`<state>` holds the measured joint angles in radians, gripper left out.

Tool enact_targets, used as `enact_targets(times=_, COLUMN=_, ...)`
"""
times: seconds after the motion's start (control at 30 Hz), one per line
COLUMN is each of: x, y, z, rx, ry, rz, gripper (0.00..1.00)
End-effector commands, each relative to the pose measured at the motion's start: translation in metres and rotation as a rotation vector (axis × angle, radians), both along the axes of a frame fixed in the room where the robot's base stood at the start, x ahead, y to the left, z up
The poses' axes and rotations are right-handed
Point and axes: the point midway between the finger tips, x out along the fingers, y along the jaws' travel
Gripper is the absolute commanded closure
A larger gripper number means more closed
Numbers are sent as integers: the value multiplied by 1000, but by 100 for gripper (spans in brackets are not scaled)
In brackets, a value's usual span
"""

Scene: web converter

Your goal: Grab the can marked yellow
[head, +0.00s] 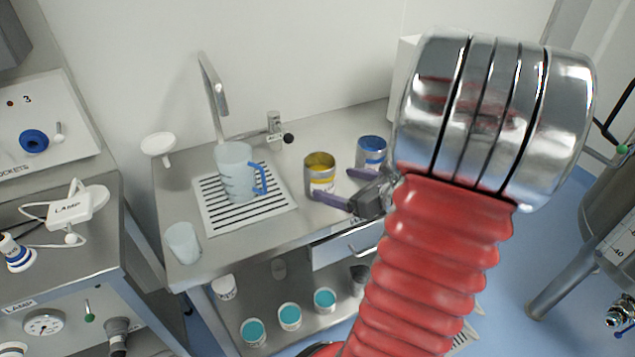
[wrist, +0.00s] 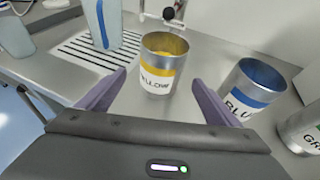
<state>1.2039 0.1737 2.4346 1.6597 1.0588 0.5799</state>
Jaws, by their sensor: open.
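The yellow can (head: 320,174) is an open metal can with yellow inside, standing upright on the steel counter. In the wrist view the can (wrist: 161,72) shows a label reading "YELLOW" and sits between and just beyond my two fingers. My gripper (head: 341,188) is open, with purple fingers, in the head view beside the can's lower right. In the wrist view my gripper (wrist: 158,97) has its fingers spread wide with nothing between the tips. I cannot tell whether a finger touches the can.
The blue can (wrist: 251,90) stands close to my right finger, with a green-labelled can (wrist: 301,130) beyond it. A jug with a blue handle (head: 237,172) stands on the drain grille (head: 215,212) left of the yellow can. A tap (head: 214,90) rises behind. Several teal-topped cans sit on the shelf below.

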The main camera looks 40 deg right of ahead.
Motion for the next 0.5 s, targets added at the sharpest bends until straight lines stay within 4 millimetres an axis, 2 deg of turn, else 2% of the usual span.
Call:
enact_targets(times=0.2, x=24, y=1, z=-10, rx=1, ry=1, rz=4, gripper=15)
enact_targets(times=0.5, x=31, y=1, z=-13, rx=0, ry=0, rz=1, gripper=15)
